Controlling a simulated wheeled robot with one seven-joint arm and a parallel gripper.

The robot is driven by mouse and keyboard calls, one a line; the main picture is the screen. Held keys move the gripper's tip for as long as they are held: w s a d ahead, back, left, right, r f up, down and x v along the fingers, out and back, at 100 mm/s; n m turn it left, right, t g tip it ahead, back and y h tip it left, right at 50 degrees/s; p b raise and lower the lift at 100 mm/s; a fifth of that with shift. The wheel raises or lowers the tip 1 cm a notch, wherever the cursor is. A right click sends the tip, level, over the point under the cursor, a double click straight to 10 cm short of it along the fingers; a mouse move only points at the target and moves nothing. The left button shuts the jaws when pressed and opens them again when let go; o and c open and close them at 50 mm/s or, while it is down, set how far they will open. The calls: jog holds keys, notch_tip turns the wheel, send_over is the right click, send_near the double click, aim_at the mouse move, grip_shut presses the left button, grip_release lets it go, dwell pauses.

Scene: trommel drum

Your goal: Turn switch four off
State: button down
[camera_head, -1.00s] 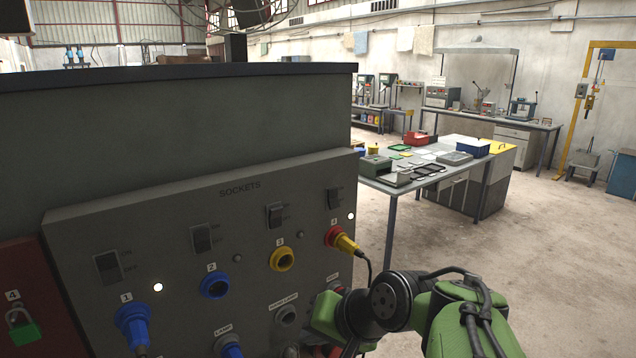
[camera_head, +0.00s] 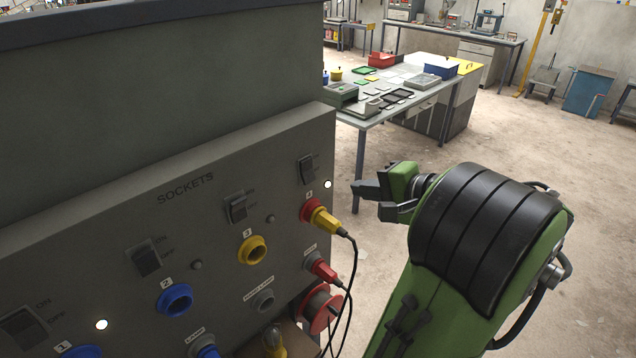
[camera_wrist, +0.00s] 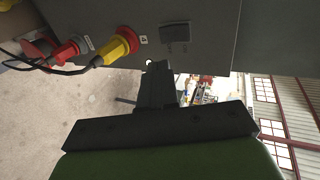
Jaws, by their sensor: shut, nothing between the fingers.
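Switch four (camera_head: 307,169) is a dark rocker at the upper right of the grey sockets panel (camera_head: 75,225), above the red socket four (camera_head: 312,212) with its yellow plug. Its exact rocker position is hard to read. A white light (camera_head: 328,184) glows just right of it. My gripper (camera_head: 356,190) is to the right of the panel's edge, apart from the switch. In the wrist view, the shut, empty fingers (camera_wrist: 156,68) point toward the panel, with switch four (camera_wrist: 176,35) ahead and slightly right.
Cables hang from the yellow plug (camera_head: 326,219) and the red plug (camera_head: 322,268) below it. A cable reel (camera_head: 320,308) is under the panel's right end. A workbench (camera_head: 372,119) stands behind.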

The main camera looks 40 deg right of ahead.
aim_at(308, 170)
jog(key=x, duration=1.3)
jog(key=shift+w+f, duration=0.1)
jog(key=shift+w, duration=0.05)
